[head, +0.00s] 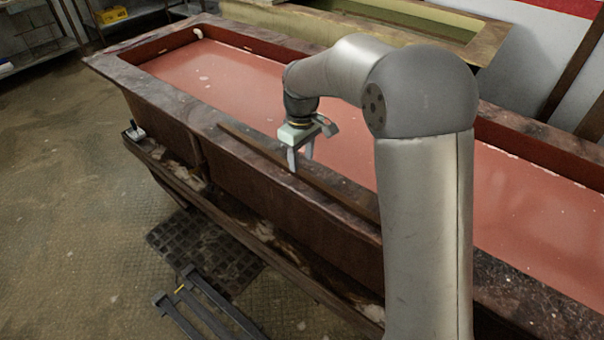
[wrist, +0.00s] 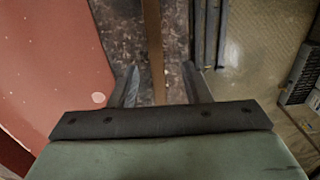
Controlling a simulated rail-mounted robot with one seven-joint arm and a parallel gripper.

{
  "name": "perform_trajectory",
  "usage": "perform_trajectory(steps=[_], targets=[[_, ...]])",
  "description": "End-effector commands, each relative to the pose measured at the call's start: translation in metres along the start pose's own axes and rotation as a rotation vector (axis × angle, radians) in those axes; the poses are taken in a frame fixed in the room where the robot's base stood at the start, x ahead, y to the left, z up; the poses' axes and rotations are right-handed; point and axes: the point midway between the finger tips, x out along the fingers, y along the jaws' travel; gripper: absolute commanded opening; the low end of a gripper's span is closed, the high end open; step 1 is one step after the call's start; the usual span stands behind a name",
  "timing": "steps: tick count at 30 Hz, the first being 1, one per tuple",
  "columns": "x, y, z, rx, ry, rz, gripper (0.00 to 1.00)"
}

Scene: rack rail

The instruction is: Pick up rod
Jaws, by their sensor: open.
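The rod (head: 262,148) is a long, thin, brown bar lying along the near rim of the red-filled tank. My arm hides part of its right end in the head view. In the wrist view the rod (wrist: 154,45) runs from the top edge down between my fingers. My gripper (head: 301,160) points down over the rod with its fingers apart. In the wrist view the open gripper (wrist: 158,85) has one finger on each side of the rod. I cannot tell how far above the rim the fingertips are.
The tank rim (head: 185,100) is dark and stained. Red liquid (head: 225,75) fills the tank behind it. A ledge (head: 225,220) runs along the tank's near side. A black mat (head: 205,250) and a dark rail frame (head: 205,305) lie on the floor. A yellow-green tank (head: 345,22) stands behind.

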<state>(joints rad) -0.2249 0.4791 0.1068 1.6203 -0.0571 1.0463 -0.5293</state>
Motion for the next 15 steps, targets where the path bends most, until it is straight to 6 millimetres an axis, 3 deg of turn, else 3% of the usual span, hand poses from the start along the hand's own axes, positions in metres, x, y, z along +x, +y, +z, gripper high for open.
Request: perform_trajectory(steps=[15], targets=[[0.053,0.005,-0.003,0.000,0.001,0.000,0.44]])
